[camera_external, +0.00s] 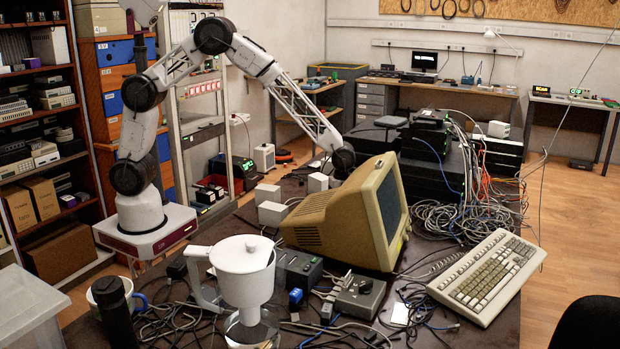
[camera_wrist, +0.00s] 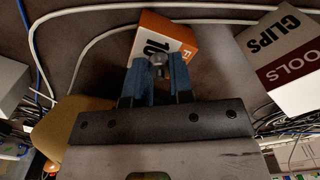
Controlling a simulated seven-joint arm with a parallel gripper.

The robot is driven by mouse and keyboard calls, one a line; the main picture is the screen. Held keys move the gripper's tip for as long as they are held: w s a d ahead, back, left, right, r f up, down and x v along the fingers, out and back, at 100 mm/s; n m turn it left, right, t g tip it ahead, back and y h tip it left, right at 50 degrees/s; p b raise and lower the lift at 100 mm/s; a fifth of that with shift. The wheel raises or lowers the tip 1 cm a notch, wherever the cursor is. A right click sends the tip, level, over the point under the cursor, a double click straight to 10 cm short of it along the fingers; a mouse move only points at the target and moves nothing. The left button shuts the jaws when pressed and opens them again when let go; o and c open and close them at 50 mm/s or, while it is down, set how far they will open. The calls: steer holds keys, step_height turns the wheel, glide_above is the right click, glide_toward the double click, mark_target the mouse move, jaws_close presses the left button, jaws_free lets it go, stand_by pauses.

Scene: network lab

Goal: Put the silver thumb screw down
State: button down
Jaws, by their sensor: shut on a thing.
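The silver thumb screw (camera_wrist: 158,60) is a small grey piece held between the blue fingertips of my gripper (camera_wrist: 158,72) in the wrist view. My gripper is shut on it. Beyond the screw, an orange and white box (camera_wrist: 160,38) with black print shows close to the fingertips. I cannot tell how high the screw is above the dark table top. In the external view the beige monitor (camera_external: 345,213) hides my gripper and the screw; only my arm reaching down behind it shows.
A white and dark red box (camera_wrist: 285,60) marked CLIPS and TOOLS is at the right in the wrist view. Pale cables (camera_wrist: 100,40) cross the table. In the external view, black equipment (camera_external: 430,165), a keyboard (camera_external: 487,277) and tangled cables crowd the table.

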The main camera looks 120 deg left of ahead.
steer(key=shift+f, duration=0.15)
steer(key=c, duration=1)
jaws_free()
step_height(320, 180, up, 12)
stand_by(0.8)
steer(key=shift+r, duration=0.2)
